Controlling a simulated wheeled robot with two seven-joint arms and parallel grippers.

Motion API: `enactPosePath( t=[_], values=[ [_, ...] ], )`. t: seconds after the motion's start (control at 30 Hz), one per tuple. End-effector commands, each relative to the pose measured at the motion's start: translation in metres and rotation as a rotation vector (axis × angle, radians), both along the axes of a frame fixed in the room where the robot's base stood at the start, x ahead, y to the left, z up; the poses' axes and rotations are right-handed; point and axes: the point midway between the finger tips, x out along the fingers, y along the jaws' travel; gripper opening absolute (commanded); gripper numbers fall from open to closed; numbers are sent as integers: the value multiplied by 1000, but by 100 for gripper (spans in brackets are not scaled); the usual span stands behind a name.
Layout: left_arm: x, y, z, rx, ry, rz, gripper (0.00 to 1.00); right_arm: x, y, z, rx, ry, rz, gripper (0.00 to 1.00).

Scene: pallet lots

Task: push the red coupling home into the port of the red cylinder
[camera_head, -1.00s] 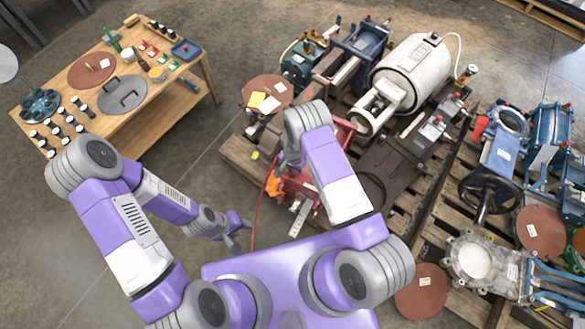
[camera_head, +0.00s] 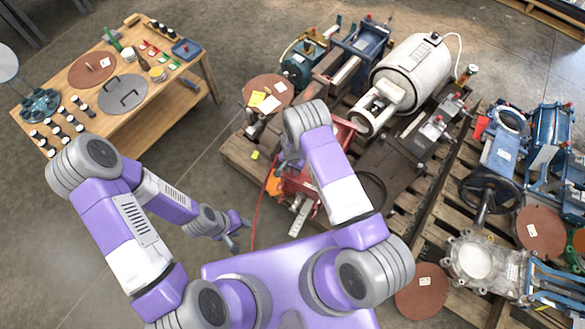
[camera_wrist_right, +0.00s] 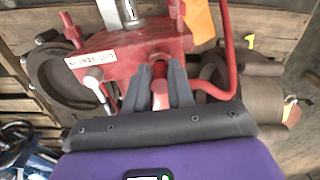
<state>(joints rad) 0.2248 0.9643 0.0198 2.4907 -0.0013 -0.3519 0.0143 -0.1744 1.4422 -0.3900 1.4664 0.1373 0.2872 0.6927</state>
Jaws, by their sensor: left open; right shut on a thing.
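The red cylinder (camera_head: 301,187) lies on the pallet under my right forearm, and its red body (camera_wrist_right: 130,52) with a white label fills the upper middle of the right wrist view. My right gripper (camera_wrist_right: 160,72) is shut on the red coupling (camera_wrist_right: 159,96), right up against the cylinder's near side. The fingers hide the port, so I cannot tell how far in the coupling sits. A red hose (camera_wrist_right: 228,65) curves round to the right of the fingers. In the head view, my left gripper (camera_head: 239,239) is open and empty over the floor, left of the cylinder.
An orange tag (camera_wrist_right: 198,20) hangs beside the cylinder. A white motor (camera_head: 412,72) and blue machines crowd the pallets (camera_head: 240,160) behind and to the right. A wooden workbench (camera_head: 150,130) with small parts stands at the left. The floor between bench and pallet is clear.

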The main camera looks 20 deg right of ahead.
Motion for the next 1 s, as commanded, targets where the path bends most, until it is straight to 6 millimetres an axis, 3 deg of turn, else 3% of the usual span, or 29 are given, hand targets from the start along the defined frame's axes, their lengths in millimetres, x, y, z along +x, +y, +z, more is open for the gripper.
enactPosePath(
  t=[1.0],
  values=[
    [0, 0, 0, 0, 0, 0, 43, 0, 0, -8, 0, 0, 0, 0]
  ],
)
